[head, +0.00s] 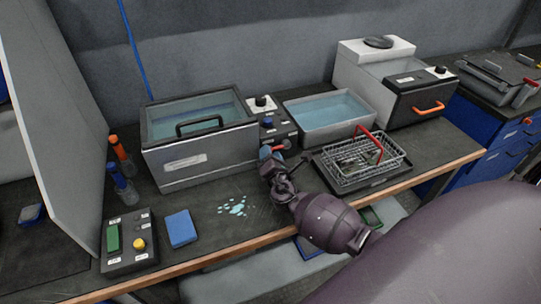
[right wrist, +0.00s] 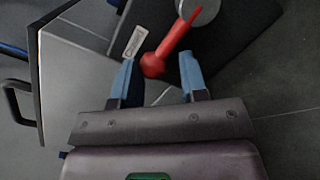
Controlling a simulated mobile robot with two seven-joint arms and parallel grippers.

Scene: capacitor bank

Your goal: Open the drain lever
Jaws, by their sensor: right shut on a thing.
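My right gripper (head: 270,154) reaches in from the front. In the right wrist view its blue fingertips (right wrist: 157,75) stand on both sides of the lever's knob, shut on it. The lever slants up and right from the knob to a grey round fitting (right wrist: 200,10). My left gripper is not in view.
A water basin (head: 333,117) stands behind right of my gripper, and a wire basket (head: 362,162) with a red handle stands right. A blue sponge (head: 181,229), a button box (head: 128,243) and a puddle (head: 233,207) lie left. The bench's wooden front edge runs below my arm.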

